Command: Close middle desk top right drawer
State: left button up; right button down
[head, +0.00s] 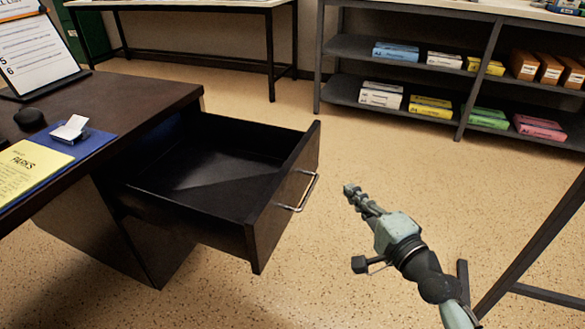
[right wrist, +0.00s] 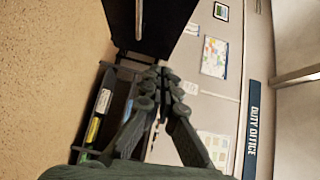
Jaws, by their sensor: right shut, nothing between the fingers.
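The dark top right drawer (head: 205,175) of the desk (head: 125,95) is pulled well out and looks empty in the head view. Its front panel (head: 270,215) faces right and carries a silver bar handle (head: 303,192). My right gripper (head: 347,188) is shut and empty, a little to the right of the handle and apart from it. In the right wrist view my right gripper (right wrist: 160,72) points toward a dark panel with a light bar, likely the drawer front (right wrist: 165,25) and its handle (right wrist: 139,20). My left gripper is not in view.
A yellow booklet (head: 30,168) and a small white box (head: 70,128) lie on the desk. A shelf unit (head: 400,50) with coloured paper packs stands at the back. A dark table frame (head: 535,245) is at the right. Speckled floor between is clear.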

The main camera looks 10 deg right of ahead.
jog(key=r, duration=0.1)
send_near(306, 150)
jog(key=w+d, duration=0.2)
jog(key=w, duration=0.2)
jog(key=w+a, duration=0.2)
jog(key=a, duration=0.1)
jog(key=shift+f+m+p, duration=0.2)
jog(key=shift+m+p, duration=0.2)
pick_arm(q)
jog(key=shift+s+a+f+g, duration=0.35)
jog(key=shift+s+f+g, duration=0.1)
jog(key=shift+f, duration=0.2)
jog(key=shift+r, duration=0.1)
pick_arm(e)
jog(key=shift+a, duration=0.1)
